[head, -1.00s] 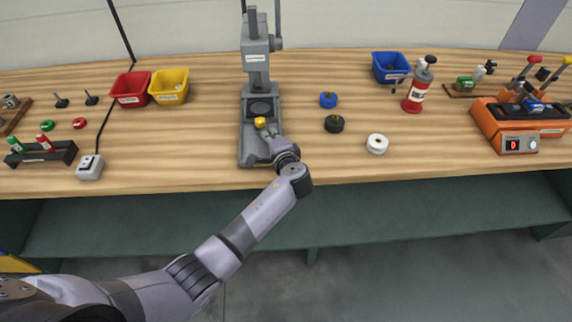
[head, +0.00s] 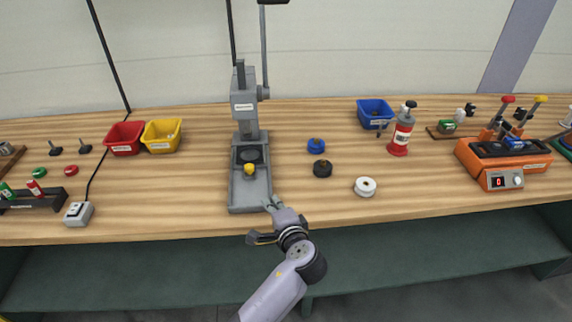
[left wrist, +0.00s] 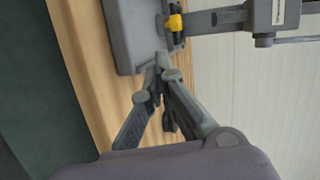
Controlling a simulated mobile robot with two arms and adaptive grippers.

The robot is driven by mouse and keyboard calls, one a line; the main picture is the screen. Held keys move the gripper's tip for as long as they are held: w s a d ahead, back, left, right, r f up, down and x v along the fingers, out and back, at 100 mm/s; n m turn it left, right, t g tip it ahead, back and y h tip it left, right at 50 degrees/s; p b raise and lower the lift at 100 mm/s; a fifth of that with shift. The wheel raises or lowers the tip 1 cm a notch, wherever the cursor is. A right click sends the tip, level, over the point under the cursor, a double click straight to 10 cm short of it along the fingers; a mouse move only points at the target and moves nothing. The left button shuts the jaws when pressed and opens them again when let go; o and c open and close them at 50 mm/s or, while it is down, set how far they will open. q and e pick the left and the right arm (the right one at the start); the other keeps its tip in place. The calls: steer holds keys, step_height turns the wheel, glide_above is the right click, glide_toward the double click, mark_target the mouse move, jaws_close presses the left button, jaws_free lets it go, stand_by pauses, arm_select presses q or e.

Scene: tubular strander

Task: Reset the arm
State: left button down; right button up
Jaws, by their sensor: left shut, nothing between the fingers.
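My left gripper (head: 269,204) is at the front edge of the workbench, by the near right corner of the grey press (head: 249,190). Its fingers are shut and empty. In the left wrist view the left gripper (left wrist: 160,63) shows its fingertips together, by the corner of the press base. A small yellow part (head: 249,169) sits on the press base, in front of the dark round plate, apart from the fingers. It also shows in the left wrist view (left wrist: 175,22). My right gripper is not in view.
Blue (head: 316,145), black (head: 322,168) and white (head: 365,187) spools stand right of the press. The bench front is mostly clear.

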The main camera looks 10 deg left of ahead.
arm_select(q)
steer(key=s+a+f+n+g+h, duration=0.25)
steer(key=s+f, duration=0.25)
steer(key=s, duration=0.3)
steer(key=s+a+f+n+g+h, duration=0.1)
steer(key=s+a+f+n+g, duration=0.3)
steer(key=s, duration=0.3)
steer(key=s+n+g+h, duration=0.3)
steer(key=s+h, duration=0.1)
steer(key=s, duration=1.3)
step_height(320, 180, down, 25)
steer(key=s, duration=0.1)
steer(key=s+a+f+g, duration=0.1)
steer(key=s+f, duration=0.7)
steer(key=s+a+f+g, duration=0.1)
steer(key=s+a+f, duration=0.1)
steer(key=s+f, duration=0.6)
steer(key=shift+s+a, duration=0.3)
steer(key=shift+s, duration=0.2)
